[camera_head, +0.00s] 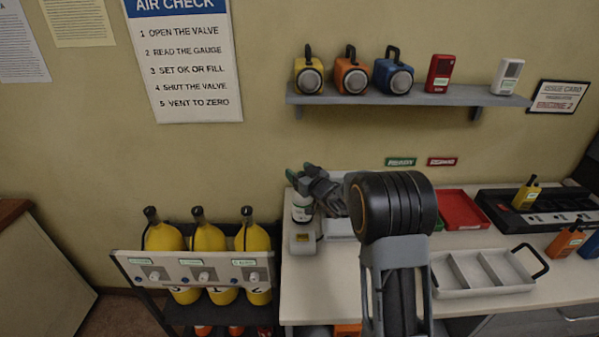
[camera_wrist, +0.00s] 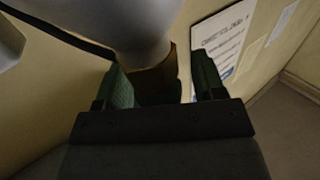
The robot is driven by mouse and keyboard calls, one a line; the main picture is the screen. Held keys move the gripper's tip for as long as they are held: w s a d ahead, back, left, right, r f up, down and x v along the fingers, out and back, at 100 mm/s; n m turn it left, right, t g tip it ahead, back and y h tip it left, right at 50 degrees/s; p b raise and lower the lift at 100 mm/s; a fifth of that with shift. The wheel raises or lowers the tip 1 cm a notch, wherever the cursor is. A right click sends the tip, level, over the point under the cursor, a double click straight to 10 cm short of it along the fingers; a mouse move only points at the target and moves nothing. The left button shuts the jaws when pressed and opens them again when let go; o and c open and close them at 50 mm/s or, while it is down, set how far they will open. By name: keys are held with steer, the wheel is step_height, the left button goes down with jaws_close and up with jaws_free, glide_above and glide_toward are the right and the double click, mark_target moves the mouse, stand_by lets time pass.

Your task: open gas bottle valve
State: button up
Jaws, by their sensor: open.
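Three yellow gas bottles stand in a rack at the lower left of the head view: a left one (camera_head: 164,237), a middle one (camera_head: 208,238) and a right one (camera_head: 253,239). Each has a dark top. A white panel across their front carries a left knob (camera_head: 155,276), a middle knob (camera_head: 204,276) and a right knob (camera_head: 254,278). My gripper (camera_head: 300,174) is above the left end of the bench, up and to the right of the bottles. In the wrist view its green-padded fingers (camera_wrist: 161,78) are apart. A large grey rounded shape shows beyond them; I cannot tell what it is.
A white container (camera_head: 302,208) and a small white box (camera_head: 302,242) stand on the bench just below my gripper. A divided grey tray (camera_head: 470,292) and a red tray (camera_head: 462,209) lie further right. A wall shelf (camera_head: 400,99) hangs above. An air-check sign (camera_head: 185,70) hangs behind the bottles.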

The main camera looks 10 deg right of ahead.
steer(key=shift+c, duration=0.4)
steer(key=c, duration=0.8)
steer(key=shift+c, duration=0.2)
